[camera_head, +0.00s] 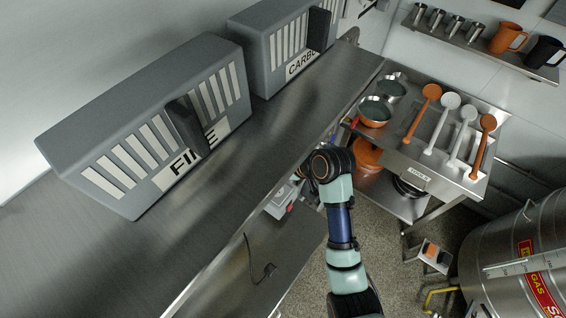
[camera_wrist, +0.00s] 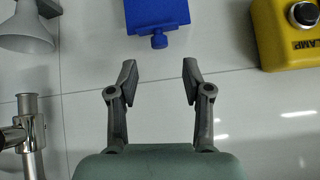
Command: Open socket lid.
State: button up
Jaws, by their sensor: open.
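In the wrist view, a blue lid-like piece (camera_wrist: 157,14) with a small blue knob (camera_wrist: 159,41) is at the top centre, partly cut off by the frame. It looks like the socket lid, and it seems closed, though I cannot be sure. My gripper (camera_wrist: 159,75) is open and empty, its two grey fingers spread apart. The knob lies beyond the fingertips, roughly in line with the gap and apart from both. In the head view my arm hides the gripper, and I cannot make out the blue piece.
A yellow box (camera_wrist: 285,30) marked LAMP, with a round knob, is right of the blue piece. A grey lamp shade (camera_wrist: 25,32) and metal pipe fitting (camera_wrist: 27,120) are at left. The head view shows a steel counter (camera_head: 230,190) beside my arm and a tool cart (camera_head: 405,165).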

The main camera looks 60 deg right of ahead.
jog(key=v, duration=0.4)
jog(key=shift+s+r, duration=0.2)
dwell(0.3)
